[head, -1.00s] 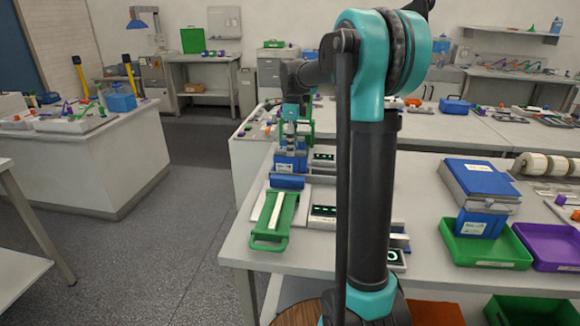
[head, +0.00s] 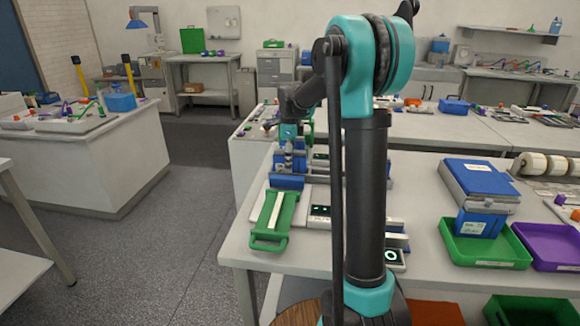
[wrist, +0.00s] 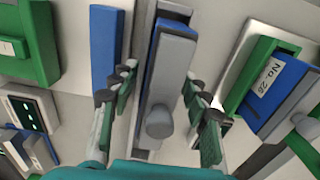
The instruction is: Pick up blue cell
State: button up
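My gripper (wrist: 160,110) is open in the wrist view, with one finger on each side of a grey and blue upright part that has a round grey knob (wrist: 159,122). I see clear gaps between the fingers and this part. A blue cell with a white number label (wrist: 278,88) stands to the right of the fingers, beside a green holder. A plain blue block (wrist: 105,48) is at the upper left. In the head view my gripper (head: 290,150) is over the left bench, small and partly hidden among fixtures, with a blue block (head: 287,182) in front of it.
A green tray with a white strip (head: 270,238) lies at the bench's near left edge. Small dark display units (head: 319,211) stand beside it. A blue box (head: 478,178), a green bin (head: 455,250) and a purple bin (head: 548,243) are to the right.

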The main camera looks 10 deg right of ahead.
grip_shut()
dwell(0.4)
